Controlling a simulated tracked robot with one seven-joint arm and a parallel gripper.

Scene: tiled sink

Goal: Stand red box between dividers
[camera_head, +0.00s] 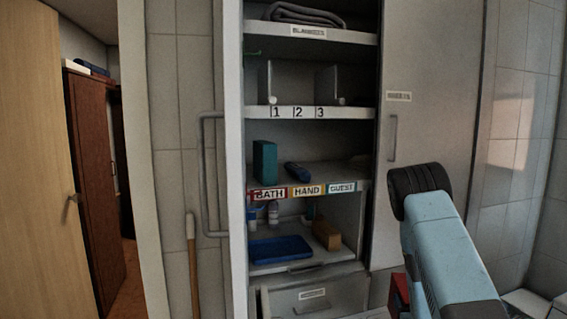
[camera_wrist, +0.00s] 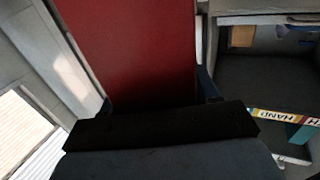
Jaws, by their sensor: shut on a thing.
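A red box (camera_wrist: 135,50) fills the upper middle of the wrist view, held between the fingers of my gripper (camera_wrist: 158,95), which is shut on it. In the head view a small part of the red box (camera_head: 400,291) shows at the lower right beside my arm, which hides the rest; the gripper itself is hidden there. Two upright dividers, a left one (camera_head: 265,82) and a right one (camera_head: 328,85), stand on the cabinet shelf marked 1, 2, 3 (camera_head: 298,113). The spaces beside and between them look empty. The red box is outside the cabinet, below that shelf's level.
Below is a shelf labelled BATH, HAND, GUEST (camera_head: 300,190) with a teal box (camera_head: 265,162) and a dark blue item (camera_head: 298,171). Lower down are a blue tray (camera_head: 280,249) and an orange-brown box (camera_head: 326,234). A drawer (camera_head: 313,295) stands at the bottom. A folded blanket (camera_head: 303,14) lies on top.

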